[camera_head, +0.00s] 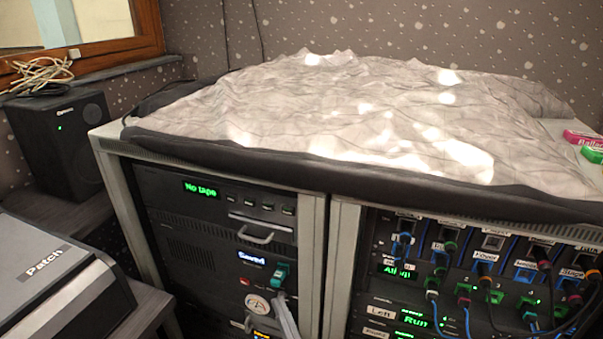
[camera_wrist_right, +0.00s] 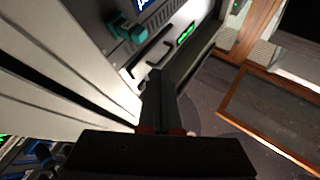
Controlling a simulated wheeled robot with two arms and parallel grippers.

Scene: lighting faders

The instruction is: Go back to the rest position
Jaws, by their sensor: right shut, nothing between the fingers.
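My right gripper (camera_head: 281,298) shows as a pale grey shape at the bottom centre of the head view, just below a teal plug-like part (camera_head: 280,272) on the left rack panel. In the right wrist view, its dark fingers (camera_wrist_right: 168,75) are together with nothing between them. There the teal part (camera_wrist_right: 126,28) stands apart from the fingertips, up and to the left. Whether the fingertips touch the rack front cannot be told. My left gripper is not in view.
The rack cabinet (camera_head: 314,262) fills the middle, with several blue cables (camera_head: 403,245) hanging at the right bay. A crumpled grey sheet (camera_head: 300,115) covers its top. A speaker (camera_head: 60,145) and a case marked Patch (camera_head: 45,275) stand left. Open floor (camera_wrist_right: 215,92) shows in the wrist view.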

